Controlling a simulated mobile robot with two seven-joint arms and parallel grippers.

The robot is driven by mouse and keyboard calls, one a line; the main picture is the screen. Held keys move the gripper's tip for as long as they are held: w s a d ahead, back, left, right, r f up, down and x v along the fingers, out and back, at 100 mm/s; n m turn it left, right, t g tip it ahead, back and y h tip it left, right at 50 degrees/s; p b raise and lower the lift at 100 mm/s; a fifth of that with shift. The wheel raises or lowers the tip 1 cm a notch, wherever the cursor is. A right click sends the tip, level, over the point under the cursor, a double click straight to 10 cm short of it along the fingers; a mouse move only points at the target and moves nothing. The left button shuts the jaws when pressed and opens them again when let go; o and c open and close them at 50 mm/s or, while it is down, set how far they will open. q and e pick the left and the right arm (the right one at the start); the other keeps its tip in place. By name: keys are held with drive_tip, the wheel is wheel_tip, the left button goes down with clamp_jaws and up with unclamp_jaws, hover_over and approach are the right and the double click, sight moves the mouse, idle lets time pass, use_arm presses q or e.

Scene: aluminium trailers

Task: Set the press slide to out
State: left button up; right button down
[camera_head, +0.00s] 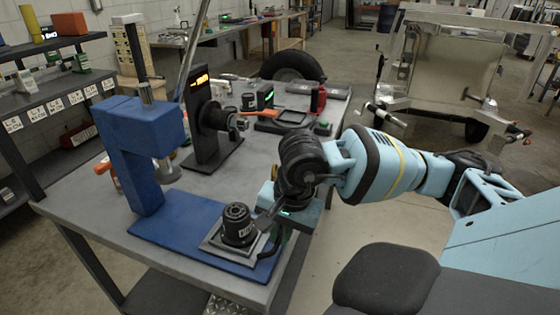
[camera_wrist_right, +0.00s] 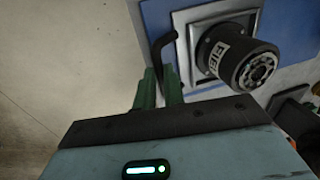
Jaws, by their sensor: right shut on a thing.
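The blue press (camera_head: 138,135) stands on the grey bench, with its ram (camera_head: 166,170) above the left part of its blue base plate (camera_head: 178,220). The press slide (camera_head: 215,243), a light square plate, sits toward the right end of that base, clear of the ram. A black labelled cylinder (camera_head: 238,224) stands upright on it. In the right wrist view the slide plate (camera_wrist_right: 188,22) carries a black bent handle (camera_wrist_right: 160,46). My right gripper (camera_wrist_right: 160,82) has its green fingers shut on this handle. In the head view the fingers are mostly hidden. My left gripper is not in view.
A black fixture (camera_head: 205,120) stands on the bench behind the press. Red and black items (camera_head: 318,98) lie farther back. A shelf rack (camera_head: 45,100) is at left. A metal trailer (camera_head: 440,70) stands at back right. Floor is clear right of the bench.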

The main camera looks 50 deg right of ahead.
drive_tip(key=c, duration=1.6)
unclamp_jaws()
drive_tip(key=shift+s+d, duration=0.1)
drive_tip(key=shift+s, duration=0.2)
drive_tip(key=shift+o, duration=0.5)
drive_tip(key=shift+w, duration=0.1)
wheel_tip(320, 180, up, 8)
drive_tip(key=s, duration=0.1)
drive_tip(key=shift+s+d+f, duration=0.15)
drive_tip(key=shift+s+d, duration=0.05)
drive_tip(key=shift+d, duration=0.05)
